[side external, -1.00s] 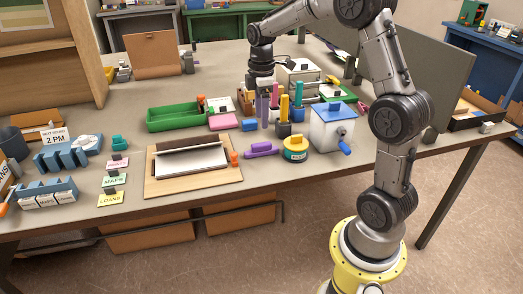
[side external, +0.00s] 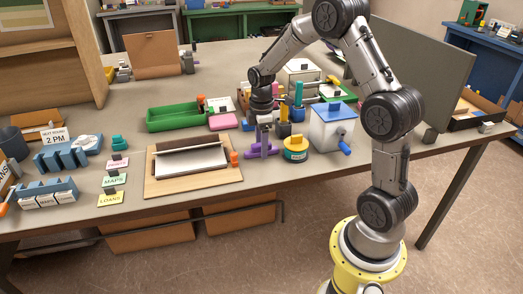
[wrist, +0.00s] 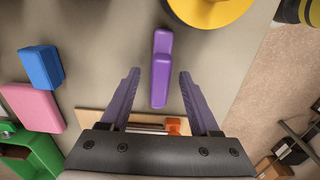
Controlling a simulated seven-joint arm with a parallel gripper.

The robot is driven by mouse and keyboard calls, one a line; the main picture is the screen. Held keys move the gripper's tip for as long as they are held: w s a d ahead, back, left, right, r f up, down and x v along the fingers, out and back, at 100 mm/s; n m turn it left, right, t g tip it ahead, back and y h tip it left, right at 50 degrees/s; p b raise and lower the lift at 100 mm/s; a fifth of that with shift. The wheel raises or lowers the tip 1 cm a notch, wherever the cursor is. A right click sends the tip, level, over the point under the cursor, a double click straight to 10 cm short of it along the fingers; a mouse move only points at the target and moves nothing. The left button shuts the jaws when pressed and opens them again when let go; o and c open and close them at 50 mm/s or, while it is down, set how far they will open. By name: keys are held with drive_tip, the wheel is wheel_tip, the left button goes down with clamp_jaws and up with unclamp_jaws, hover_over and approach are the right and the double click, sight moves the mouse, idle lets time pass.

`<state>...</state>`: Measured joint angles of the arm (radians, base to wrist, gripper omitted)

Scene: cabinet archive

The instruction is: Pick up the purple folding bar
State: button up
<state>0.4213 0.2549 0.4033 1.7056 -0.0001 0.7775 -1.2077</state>
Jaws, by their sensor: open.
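The purple folding bar (side external: 258,151) lies on the grey table, between the wooden board and the round yellow-topped container. In the wrist view the purple bar (wrist: 161,68) stands between and a little beyond my two purple fingertips, lined up lengthwise with them. My gripper (side external: 264,148) points down over the bar and is open, with its fingers (wrist: 157,85) apart on either side of the bar's near end. In the side view the purple fingers overlap the bar, so I cannot tell whether they touch it.
The yellow-topped container (side external: 295,149) stands close to the bar's right. A white box with a blue lid (side external: 331,128) is farther right. The wooden board (side external: 193,185) and a small orange piece (side external: 234,158) lie to the left. A blue block (wrist: 41,67) and a pink block (wrist: 32,107) lie nearby.

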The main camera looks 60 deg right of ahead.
clamp_jaws()
drive_tip(key=shift+r, duration=0.1)
idle(0.4)
drive_tip(key=shift+r, duration=0.55)
wheel_tip(320, 180, up, 2)
drive_tip(key=shift+r, duration=0.15)
drive_tip(key=s+a+r, duration=0.2)
drive_tip(key=s+r, duration=0.2)
drive_tip(key=s, duration=0.2)
drive_tip(key=s+a+r, duration=0.3)
drive_tip(key=s+r, duration=0.2)
drive_tip(key=s, duration=0.1)
drive_tip(key=shift+s+a+r, duration=0.25)
drive_tip(key=shift+s+a, duration=0.1)
drive_tip(key=shift+s, duration=0.05)
